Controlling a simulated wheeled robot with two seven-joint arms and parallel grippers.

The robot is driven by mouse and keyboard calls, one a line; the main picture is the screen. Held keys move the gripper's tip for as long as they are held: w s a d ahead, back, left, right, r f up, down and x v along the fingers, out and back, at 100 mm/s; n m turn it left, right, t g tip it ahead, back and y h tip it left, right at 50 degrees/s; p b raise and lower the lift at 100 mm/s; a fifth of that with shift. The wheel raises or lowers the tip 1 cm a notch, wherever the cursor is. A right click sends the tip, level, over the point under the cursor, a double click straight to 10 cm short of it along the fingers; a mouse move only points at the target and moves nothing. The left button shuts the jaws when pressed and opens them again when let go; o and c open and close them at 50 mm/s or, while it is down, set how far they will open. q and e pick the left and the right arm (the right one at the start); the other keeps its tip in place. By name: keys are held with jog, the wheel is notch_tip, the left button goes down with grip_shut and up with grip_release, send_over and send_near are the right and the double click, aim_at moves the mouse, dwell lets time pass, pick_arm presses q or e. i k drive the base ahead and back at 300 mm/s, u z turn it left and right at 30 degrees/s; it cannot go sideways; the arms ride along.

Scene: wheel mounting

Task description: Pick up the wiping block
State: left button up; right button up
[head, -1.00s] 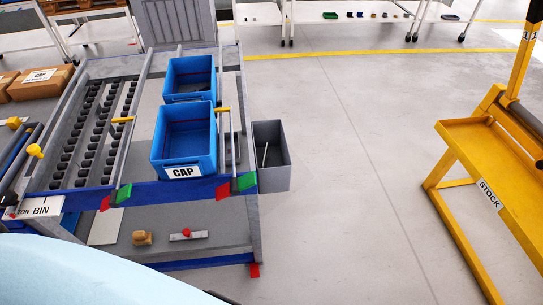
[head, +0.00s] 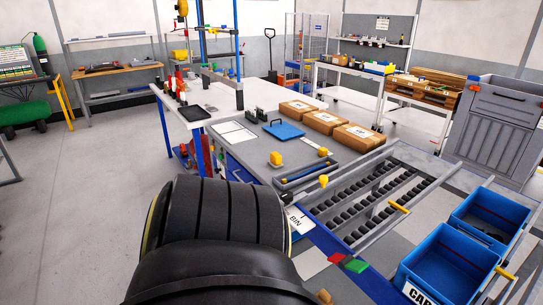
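I cannot tell for sure which thing is the wiping block. A small tan block (head: 324,296) shows at the bottom edge, low under the roller rack, partly cut off by the frame. A small yellow-topped piece (head: 276,158) sits on the grey worktop with the blue front. Neither of my grippers is in the head view, so I see nothing held.
Large black tyres (head: 215,215) fill the lower middle, close to me. The roller rack (head: 365,205) with blue bins (head: 444,262) stands at right. Cardboard boxes (head: 325,122) and a blue clipboard-like plate (head: 284,130) lie on the worktop. Open floor (head: 80,200) is at left.

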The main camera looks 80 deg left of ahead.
aim_at(276, 162)
jog(key=u, duration=2.6)
